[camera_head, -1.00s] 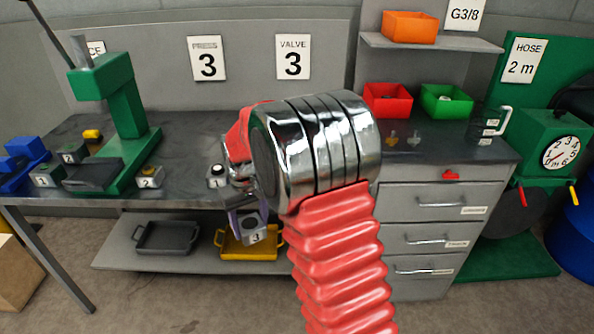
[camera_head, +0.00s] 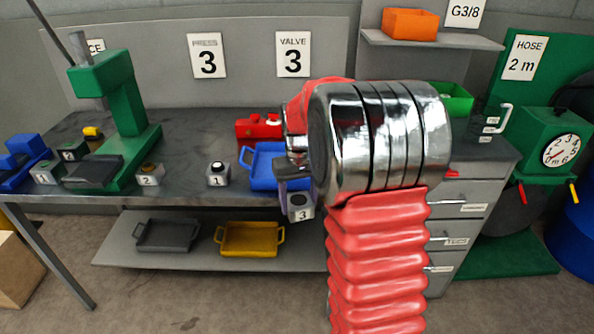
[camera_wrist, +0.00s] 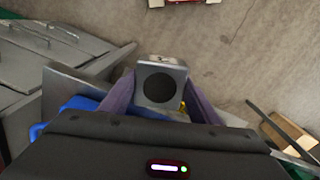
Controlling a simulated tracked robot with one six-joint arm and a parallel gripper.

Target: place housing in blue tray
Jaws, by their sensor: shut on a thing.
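My gripper (camera_head: 296,180) is shut on a small grey block marked 3, the housing (camera_head: 301,209). In the wrist view my gripper (camera_wrist: 160,94) has a purple finger on each side of the housing (camera_wrist: 160,72), whose dark round face shows. The blue tray (camera_head: 256,182) lies on the bench top, its right part hidden by my arm. In the head view the held housing appears at the tray's front right, overlapping the bench's front edge. In the wrist view the blue tray (camera_wrist: 82,103) shows partly, left of the left finger.
A red object (camera_head: 258,127) stands behind the tray. A grey tray (camera_head: 167,237) and a yellow tray (camera_head: 250,239) are on the lower shelf.

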